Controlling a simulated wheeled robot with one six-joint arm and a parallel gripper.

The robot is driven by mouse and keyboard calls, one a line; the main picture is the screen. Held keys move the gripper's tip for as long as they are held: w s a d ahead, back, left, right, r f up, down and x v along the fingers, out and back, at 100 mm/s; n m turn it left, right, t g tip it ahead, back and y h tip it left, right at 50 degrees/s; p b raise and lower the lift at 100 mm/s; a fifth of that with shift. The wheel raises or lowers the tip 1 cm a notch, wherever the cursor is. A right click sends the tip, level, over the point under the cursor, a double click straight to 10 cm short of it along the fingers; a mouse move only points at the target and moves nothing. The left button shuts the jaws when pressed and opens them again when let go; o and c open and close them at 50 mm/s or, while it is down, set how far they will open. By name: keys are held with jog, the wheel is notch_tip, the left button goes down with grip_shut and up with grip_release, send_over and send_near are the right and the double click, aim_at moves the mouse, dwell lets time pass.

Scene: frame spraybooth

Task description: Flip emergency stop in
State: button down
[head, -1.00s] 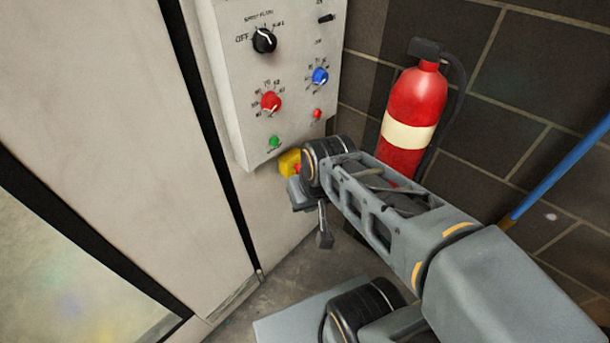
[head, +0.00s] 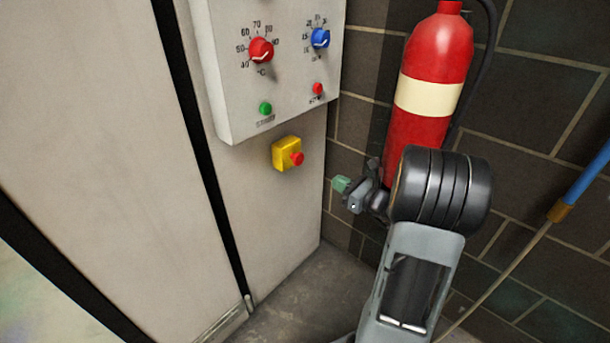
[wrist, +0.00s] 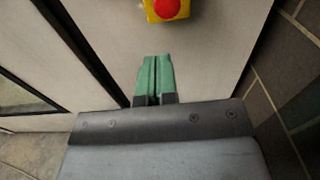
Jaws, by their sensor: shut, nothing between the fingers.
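The emergency stop is a yellow box (head: 285,155) with a red button (head: 297,159) on its front. It is mounted on the pale cabinet wall below the control panel, and shows in full in the head view. In the wrist view the red button (wrist: 167,8) is at the top edge, partly cut off. My gripper (head: 341,184) has green fingertips and is to the right of the box and a little lower, apart from it. In the wrist view my gripper (wrist: 155,76) is shut with nothing between the fingers, pointing toward the wall below the button.
The control panel (head: 285,95) with knobs and small buttons hangs above the box. A red fire extinguisher (head: 432,80) stands by the dark brick wall, close behind my arm. A blue-handled pole (head: 590,175) leans at the right. The space between gripper and box is clear.

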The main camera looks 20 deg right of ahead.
aim_at(299, 160)
jog(key=shift+d, duration=0.25)
jog(key=b+x, duration=0.2)
jog(key=x, duration=1.2)
jog(key=shift+w, duration=0.1)
jog(key=shift+b+x, duration=0.35)
jog(key=shift+x, duration=0.45)
jog(key=p+v, duration=0.1)
jog(key=v, duration=1.3)
jog(key=shift+p, duration=0.3)
